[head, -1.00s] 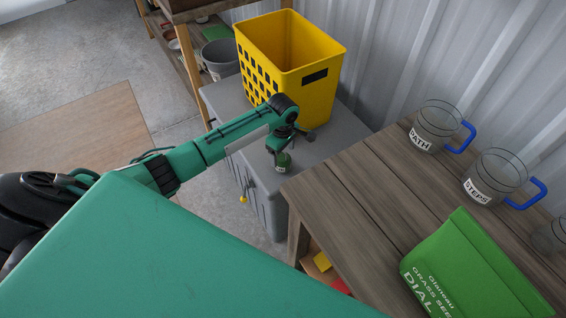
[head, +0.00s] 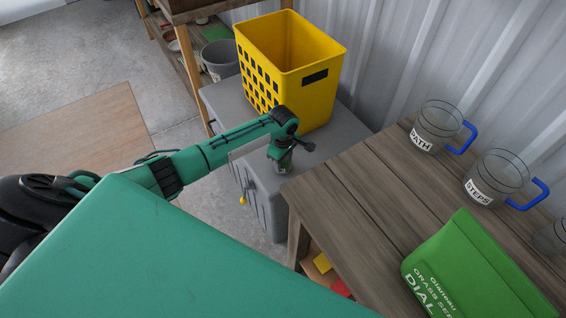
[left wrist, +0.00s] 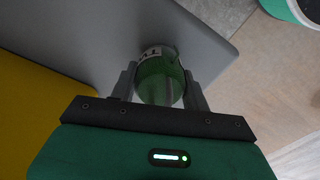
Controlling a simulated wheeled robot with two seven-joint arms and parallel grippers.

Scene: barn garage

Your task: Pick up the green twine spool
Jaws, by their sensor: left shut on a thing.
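The green twine spool (left wrist: 160,80) is between the fingers of my left gripper (left wrist: 160,92) in the left wrist view, with a pale label on its far side. My left gripper is shut on it. In the head view the spool (head: 284,167) shows under the left gripper (head: 283,158), at the near edge of the grey cabinet top. I cannot tell whether it touches the cabinet. My right gripper is not in view.
A yellow basket (head: 318,95) stands on the grey cabinet (head: 345,130) behind my gripper. To the right is a wooden table (head: 350,190) with clear mugs (head: 436,128) and a green grass seed bag (head: 470,270). A grey bucket (head: 222,60) is at the back.

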